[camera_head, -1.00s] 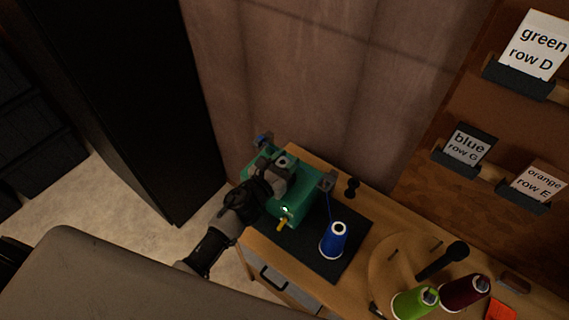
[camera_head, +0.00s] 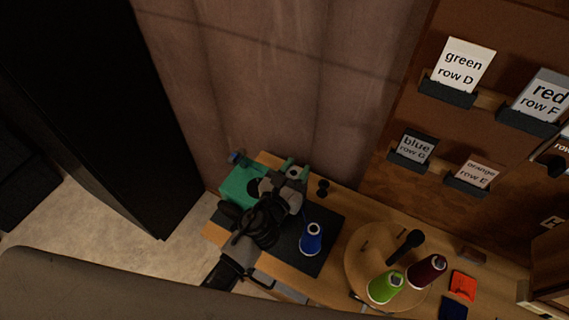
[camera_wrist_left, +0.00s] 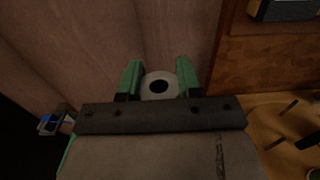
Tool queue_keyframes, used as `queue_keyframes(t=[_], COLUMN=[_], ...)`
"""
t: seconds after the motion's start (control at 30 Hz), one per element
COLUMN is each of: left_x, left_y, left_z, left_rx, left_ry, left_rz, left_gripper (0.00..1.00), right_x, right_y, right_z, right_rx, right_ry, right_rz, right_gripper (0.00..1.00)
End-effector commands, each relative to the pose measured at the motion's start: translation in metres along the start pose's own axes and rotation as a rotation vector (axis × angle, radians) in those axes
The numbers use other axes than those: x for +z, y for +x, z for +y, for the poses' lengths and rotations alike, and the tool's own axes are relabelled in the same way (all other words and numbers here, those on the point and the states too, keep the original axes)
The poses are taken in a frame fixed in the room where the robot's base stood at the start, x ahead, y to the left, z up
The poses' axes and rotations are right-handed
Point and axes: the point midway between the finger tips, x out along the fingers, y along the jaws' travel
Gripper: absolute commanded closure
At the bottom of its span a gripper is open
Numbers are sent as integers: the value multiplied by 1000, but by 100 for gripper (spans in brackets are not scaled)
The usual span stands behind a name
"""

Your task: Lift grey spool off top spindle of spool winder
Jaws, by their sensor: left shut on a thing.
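The grey spool (camera_wrist_left: 158,86) shows end-on between the two green fingers of my left gripper (camera_wrist_left: 159,80) in the left wrist view. In the head view the left gripper (camera_head: 294,174) is shut on the spool (camera_head: 293,172) and holds it over the right side of the winder. The green spool winder (camera_head: 238,186) stands on a dark mat (camera_head: 326,247), largely covered by my left arm and gripper. The top spindle is hidden. My right gripper is not in view.
A blue spool (camera_head: 311,240) stands on the mat right of the winder. Farther right, a round wooden board (camera_head: 361,272) bears green (camera_head: 384,288) and dark red (camera_head: 427,271) spools. A labelled peg wall (camera_head: 420,110) rises behind, and a black cabinet (camera_head: 85,110) stands left.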

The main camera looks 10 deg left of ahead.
Motion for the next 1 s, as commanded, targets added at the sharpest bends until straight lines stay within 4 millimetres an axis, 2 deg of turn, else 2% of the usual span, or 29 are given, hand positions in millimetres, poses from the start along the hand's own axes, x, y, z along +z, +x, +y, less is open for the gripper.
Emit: queue_keyframes(t=[0.37,0.6,0.8,1.0], left_x=[2,27,39,41], left_y=[0,0,0,0], left_z=[-3,-3,-2,-2], left_rx=[-1,-1,-2,-1], left_ry=[0,1,4,0], left_rz=[0,0,-4,0], left_gripper=[88,88,88,88], right_x=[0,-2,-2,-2], right_y=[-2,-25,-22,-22], right_z=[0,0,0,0], right_rx=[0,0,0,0], right_ry=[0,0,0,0], right_rz=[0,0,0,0], right_gripper=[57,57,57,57])
